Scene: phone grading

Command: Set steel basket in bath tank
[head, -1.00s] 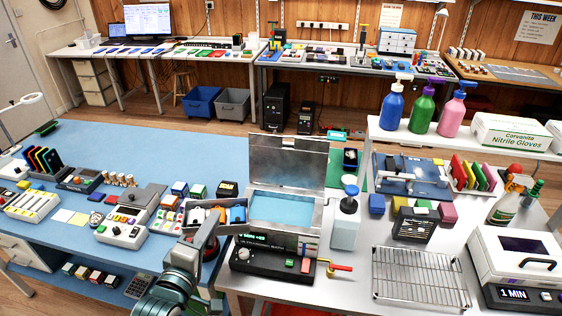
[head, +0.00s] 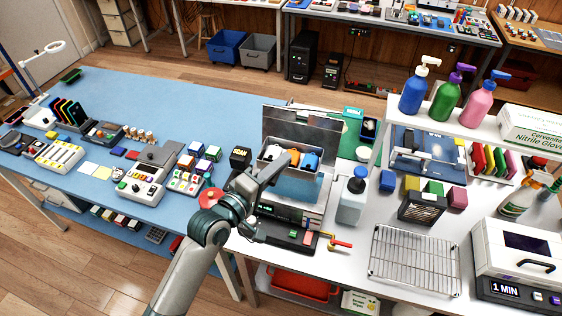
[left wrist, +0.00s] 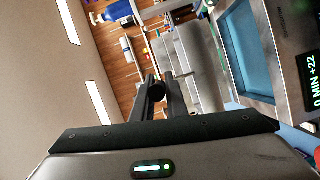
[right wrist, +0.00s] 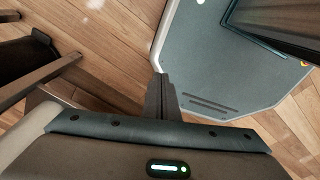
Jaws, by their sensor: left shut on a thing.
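The steel basket (head: 266,165) holds blue, orange and pale items. My left gripper (head: 291,157) is shut on the basket's handle and holds it over the bath tank. In the left wrist view the fingers (left wrist: 158,90) close around a dark round grip. The bath tank (head: 322,205) has its lid (head: 318,135) raised at the back. Its blue liquid (head: 305,190) shows below the basket, and in the left wrist view (left wrist: 262,45). The gap between basket and rim is hard to judge. My right gripper (right wrist: 162,98) is shut and empty above the floor.
The control panel (head: 285,232) with a red-handled valve (head: 340,244) is at the tank's front. A blue-capped bottle (head: 352,200) stands close to the tank's right. A wire rack (head: 415,262) lies farther right. The blue mat (head: 130,95) is left.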

